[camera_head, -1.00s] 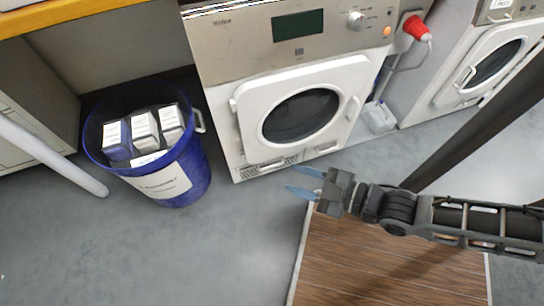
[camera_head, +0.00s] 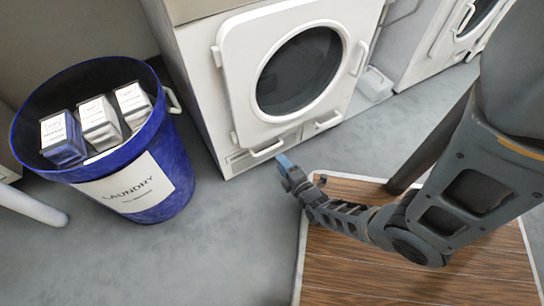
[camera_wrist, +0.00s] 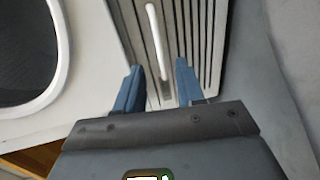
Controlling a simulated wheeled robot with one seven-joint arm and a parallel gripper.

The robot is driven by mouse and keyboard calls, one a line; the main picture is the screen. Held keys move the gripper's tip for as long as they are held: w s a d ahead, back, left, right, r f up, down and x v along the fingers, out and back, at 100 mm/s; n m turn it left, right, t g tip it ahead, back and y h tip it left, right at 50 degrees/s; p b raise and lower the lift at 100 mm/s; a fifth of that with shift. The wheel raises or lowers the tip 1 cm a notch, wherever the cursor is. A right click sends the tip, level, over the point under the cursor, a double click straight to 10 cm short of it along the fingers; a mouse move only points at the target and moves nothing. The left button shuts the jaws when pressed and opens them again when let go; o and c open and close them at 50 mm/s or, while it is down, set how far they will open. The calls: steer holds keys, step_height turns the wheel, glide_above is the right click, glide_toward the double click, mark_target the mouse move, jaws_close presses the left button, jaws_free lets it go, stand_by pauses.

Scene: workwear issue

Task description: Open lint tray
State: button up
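The lint tray is a slatted grey-white front low on the dryer, seen close in the wrist view (camera_wrist: 198,30), with a white bar handle (camera_wrist: 156,35). In the head view the handle (camera_head: 267,150) sits below the round dryer door. My gripper (camera_head: 283,162) is low in front of the dryer, close to this handle. In the wrist view its two blue fingers (camera_wrist: 157,78) are apart, and the near end of the handle appears between them. I cannot tell whether the fingertips reach around it. The tray front looks flush with the dryer.
The dryer door (camera_head: 300,72) is shut above. A second small handle (camera_head: 328,122) is to the right. A blue laundry bin (camera_head: 180,160) with boxes stands left. A wood-topped surface (camera_head: 400,270) lies below my arm. Grey floor is clear between bin and surface.

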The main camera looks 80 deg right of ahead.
steer(key=b+x, duration=0.3)
steer(key=x, duration=0.4)
steer(key=shift+w, duration=0.2)
steer(key=shift+d, duration=0.1)
steer(key=shift+c, duration=0.2)
jaws_close()
